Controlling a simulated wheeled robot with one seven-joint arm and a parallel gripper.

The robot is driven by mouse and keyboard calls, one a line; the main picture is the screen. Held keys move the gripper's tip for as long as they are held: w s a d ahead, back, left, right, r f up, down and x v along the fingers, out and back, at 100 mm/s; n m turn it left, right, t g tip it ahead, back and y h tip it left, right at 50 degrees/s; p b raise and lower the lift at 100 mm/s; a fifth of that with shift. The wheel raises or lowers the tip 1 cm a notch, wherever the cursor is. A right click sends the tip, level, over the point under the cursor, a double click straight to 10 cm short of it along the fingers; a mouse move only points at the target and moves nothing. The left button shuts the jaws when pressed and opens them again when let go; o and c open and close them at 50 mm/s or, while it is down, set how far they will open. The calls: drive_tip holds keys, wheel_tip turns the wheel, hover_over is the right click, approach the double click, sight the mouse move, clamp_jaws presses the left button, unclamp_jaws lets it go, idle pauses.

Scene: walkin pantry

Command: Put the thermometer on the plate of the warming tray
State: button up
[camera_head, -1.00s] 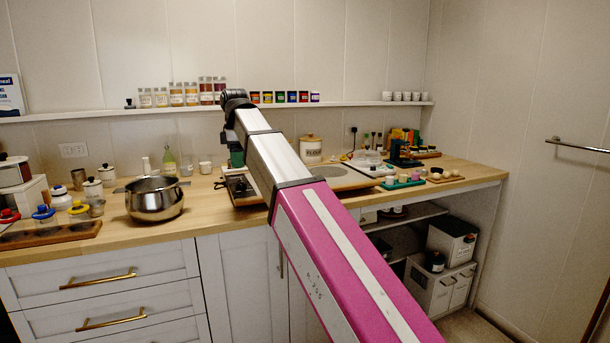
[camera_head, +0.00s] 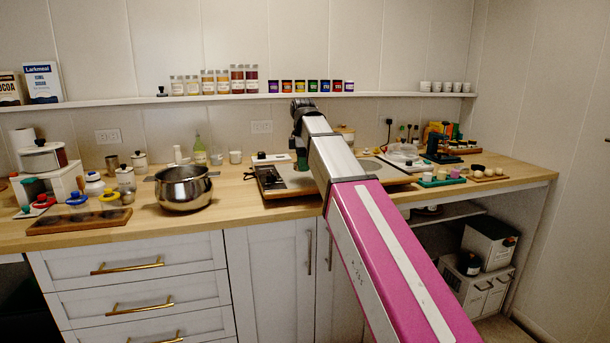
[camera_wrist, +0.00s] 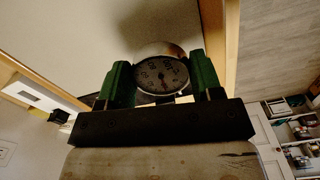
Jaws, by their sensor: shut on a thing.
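In the head view my gripper (camera_head: 303,156) is over the left part of the warming tray, mostly hidden by my arm, and the thermometer cannot be made out. The warming tray (camera_head: 395,184) is a low, wood-edged unit on the counter with a pale grey plate (camera_head: 398,173). My arm covers its middle. A broad pale surface with a wooden edge, probably the tray, shows in the wrist view (camera_wrist: 85,40).
A steel pot (camera_head: 183,188) stands left of the tray. Jars with coloured lids (camera_head: 108,199) stand further left. Egg cups and small items (camera_head: 438,178) lie to the right. A shelf (camera_head: 385,94) with spice jars (camera_head: 237,80) runs along the wall above.

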sight(305, 182)
drive_tip(key=shift+d+f, duration=0.25)
drive_tip(key=shift+f, duration=1.9)
drive_tip(key=shift+f, duration=0.1)
drive_tip(key=o, duration=0.9)
wheel_tip(305, 182, up, 12)
drive_tip(key=shift+r, duration=0.15)
